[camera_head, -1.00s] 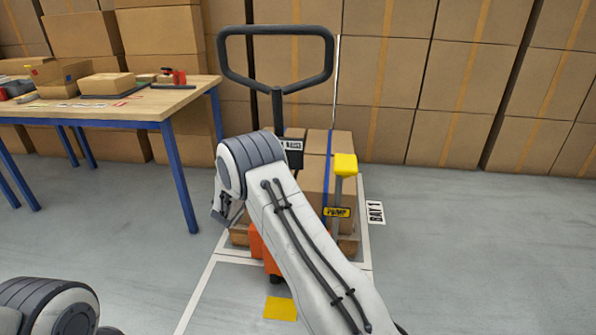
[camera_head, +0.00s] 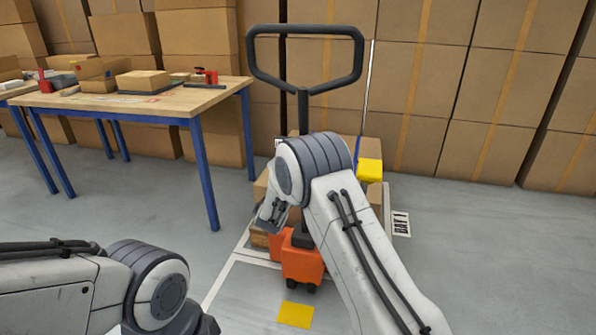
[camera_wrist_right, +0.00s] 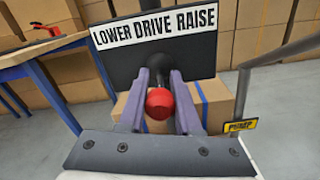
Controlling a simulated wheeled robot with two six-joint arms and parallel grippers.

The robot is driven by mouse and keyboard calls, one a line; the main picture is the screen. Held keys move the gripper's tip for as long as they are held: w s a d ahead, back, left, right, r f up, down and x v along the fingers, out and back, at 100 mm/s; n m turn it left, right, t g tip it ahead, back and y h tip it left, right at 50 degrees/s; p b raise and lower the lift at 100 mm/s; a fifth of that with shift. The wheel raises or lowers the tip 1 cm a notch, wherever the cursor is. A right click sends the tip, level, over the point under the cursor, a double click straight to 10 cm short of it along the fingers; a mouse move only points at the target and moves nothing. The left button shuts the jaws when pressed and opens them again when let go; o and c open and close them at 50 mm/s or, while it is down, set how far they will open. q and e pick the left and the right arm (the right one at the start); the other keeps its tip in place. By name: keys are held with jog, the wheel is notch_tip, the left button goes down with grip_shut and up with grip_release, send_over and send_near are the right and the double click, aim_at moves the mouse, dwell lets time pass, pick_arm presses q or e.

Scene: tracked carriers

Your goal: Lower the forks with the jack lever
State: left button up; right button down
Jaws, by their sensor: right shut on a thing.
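The pallet jack has a black loop handle (camera_head: 305,88) and an orange body (camera_head: 302,266). In the right wrist view the jack lever, with a red knob (camera_wrist_right: 160,103), stands out from a black plate labelled LOWER DRIVE RAISE (camera_wrist_right: 155,27). The lever is near the plate's middle, by the word DRIVE; its exact setting is hard to tell. My right gripper (camera_wrist_right: 160,82) is shut on the lever, its purple fingers on either side. In the head view my right arm hides the lever and plate. The forks are hidden. My left arm shows at lower left, its gripper out of view.
A yellow-topped pump post (camera_head: 369,170) stands right of the jack, its PUMP sign (camera_wrist_right: 241,126) in the wrist view. Cartons sit behind the jack. A wooden table (camera_head: 150,103) with blue legs stands left. Carton stacks line the back. Grey floor is free at right.

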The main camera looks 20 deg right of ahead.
jog(key=c, duration=0.6)
grip_release()
jog(key=shift+a, duration=0.15)
jog(key=p+v, duration=0.1)
jog(key=v, duration=0.9)
jog(key=shift+s, duration=0.15)
jog(key=shift+s+r, duration=0.1)
